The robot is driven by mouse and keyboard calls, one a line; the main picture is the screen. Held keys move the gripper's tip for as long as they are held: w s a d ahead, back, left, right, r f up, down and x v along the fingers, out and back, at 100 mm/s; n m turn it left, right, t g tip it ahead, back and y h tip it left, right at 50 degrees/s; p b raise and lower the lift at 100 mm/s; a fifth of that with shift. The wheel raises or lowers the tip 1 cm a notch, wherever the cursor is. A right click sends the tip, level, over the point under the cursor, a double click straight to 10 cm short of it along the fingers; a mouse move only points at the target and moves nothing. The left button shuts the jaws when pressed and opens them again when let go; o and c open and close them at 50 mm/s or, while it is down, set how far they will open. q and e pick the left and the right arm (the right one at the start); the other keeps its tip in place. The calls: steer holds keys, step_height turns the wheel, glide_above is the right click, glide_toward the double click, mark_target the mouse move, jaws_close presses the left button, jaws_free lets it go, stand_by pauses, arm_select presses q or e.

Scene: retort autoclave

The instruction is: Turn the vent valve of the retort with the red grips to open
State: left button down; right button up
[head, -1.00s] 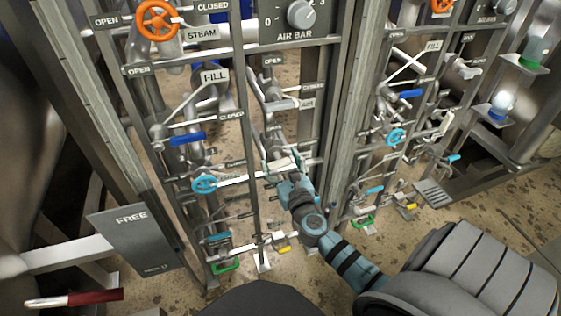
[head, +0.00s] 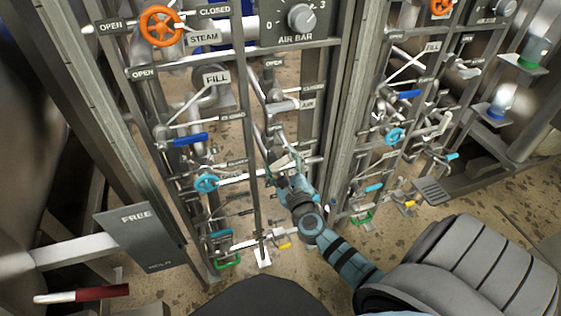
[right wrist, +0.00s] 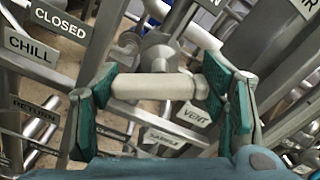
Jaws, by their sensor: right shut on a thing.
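The vent valve's cream-white handle (right wrist: 155,87) lies crosswise between the teal finger pads of my right gripper (right wrist: 160,92) in the right wrist view. The gripper is shut on it, with one finger at each end. A VENT label (right wrist: 194,115) shows just below the handle. In the head view my right gripper (head: 281,171) reaches into the middle of the left valve panel, and the pale handle (head: 282,161) is small and partly covered. A red grip (head: 101,292) on a pale lever shows at the lower left. My left gripper is out of view.
Pipes and frame bars crowd around the right gripper. An orange steam wheel (head: 160,26), a blue fill lever (head: 190,140) and a light-blue wheel (head: 206,183) sit to its left. A grey FREE plate (head: 138,237) stands at the lower left. A similar panel stands to the right.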

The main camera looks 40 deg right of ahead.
steer(key=o, duration=1.2)
steer(key=shift+c, duration=0.2)
steer(key=v, duration=1.2)
